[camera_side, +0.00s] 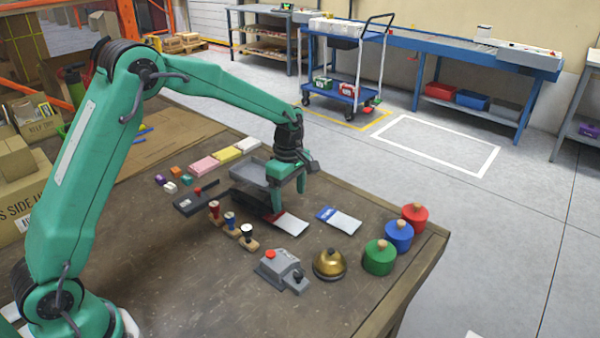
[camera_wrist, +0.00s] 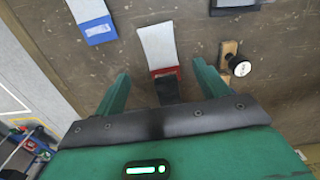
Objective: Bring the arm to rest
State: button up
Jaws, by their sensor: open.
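My gripper (camera_side: 289,200) hangs over the table, pointing down, with its fingers apart and nothing between them that I can see held. In the wrist view my gripper (camera_wrist: 160,75) shows both green fingers spread. A white card with a red end (camera_wrist: 160,48) lies on the table ahead of and between the fingers; it also shows in the side view (camera_side: 292,225) just below my gripper. A white card with a blue end (camera_side: 340,220) lies to its right, apart from the fingers.
The wooden table (camera_side: 190,262) holds stamps (camera_side: 231,222), a grey tray (camera_side: 252,169), a grey device with a red button (camera_side: 282,269), a gold bell (camera_side: 329,264), and red (camera_side: 414,217), blue (camera_side: 398,237) and green (camera_side: 379,260) knobbed cylinders. The table's front left is clear.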

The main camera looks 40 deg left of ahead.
jog(key=s+r+m+t, duration=0.2)
jog(key=s+r+m, duration=0.6)
jog(key=s+r, duration=0.45)
jog(key=s+r+m+t, duration=0.1)
jog(key=s+r+m, duration=0.1)
jog(key=s+m, duration=0.3)
jog(key=s+a+r+m+t, duration=0.1)
jog(key=s+r+m+t, duration=0.1)
jog(key=s+m, duration=0.4)
jog(key=s, duration=0.5)
jog(key=shift+t, duration=0.3)
